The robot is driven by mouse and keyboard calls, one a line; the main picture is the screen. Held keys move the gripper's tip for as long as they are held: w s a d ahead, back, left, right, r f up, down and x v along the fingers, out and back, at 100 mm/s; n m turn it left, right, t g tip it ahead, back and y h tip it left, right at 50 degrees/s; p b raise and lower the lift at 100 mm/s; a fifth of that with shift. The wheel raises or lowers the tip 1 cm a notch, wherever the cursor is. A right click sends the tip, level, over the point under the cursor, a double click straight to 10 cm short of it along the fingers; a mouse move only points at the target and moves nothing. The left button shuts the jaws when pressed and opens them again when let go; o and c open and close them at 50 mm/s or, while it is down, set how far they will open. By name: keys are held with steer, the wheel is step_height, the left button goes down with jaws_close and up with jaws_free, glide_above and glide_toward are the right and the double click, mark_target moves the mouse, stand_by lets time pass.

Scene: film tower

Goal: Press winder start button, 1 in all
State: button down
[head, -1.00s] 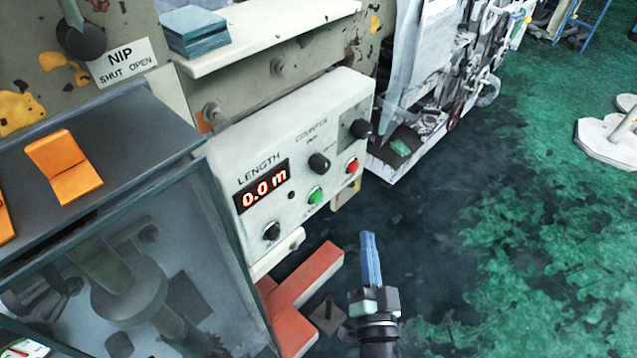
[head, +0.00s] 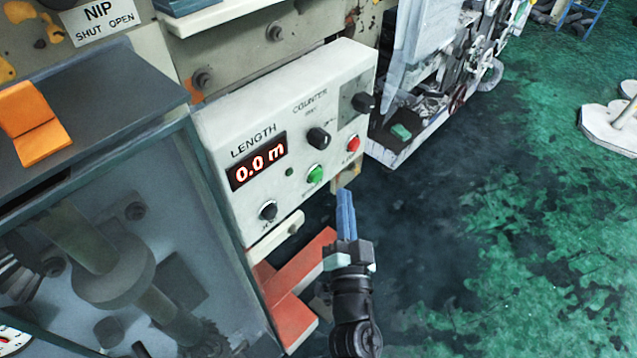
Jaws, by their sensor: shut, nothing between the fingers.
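The winder control panel (head: 225,130) is a cream box with a red display (head: 258,173) reading 0.0 m under the word LENGTH. A green button (head: 315,174) sits at its lower middle, and a red button (head: 353,143) sits to the right of it. Black knobs are on the panel, one (head: 318,138) above the green button. My gripper (head: 345,198) has blue fingers, closed together and empty, pointing up in the picture. Its tips are just below and right of the green button in the picture, apparently apart from it. The small print under the buttons is not readable.
A glass-fronted cabinet (head: 95,225) with an orange block (head: 35,125) on top stands left. Red-orange beams (head: 290,315) lie below the panel. A machine with rollers (head: 440,110) stands behind right. The green floor (head: 530,230) at right is open.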

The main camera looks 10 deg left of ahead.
mark_target(316, 175)
steer(key=shift+w+a+b, duration=0.2)
steer(key=shift+w+a, duration=0.3)
steer(key=shift+a, duration=0.15)
steer(key=shift+w+a+b, duration=0.15)
steer(key=shift+w+a, duration=0.3)
steer(key=shift+a, duration=0.2)
stand_by(1.1)
steer(key=shift+w+a, duration=0.25)
steer(key=shift+a, duration=0.1)
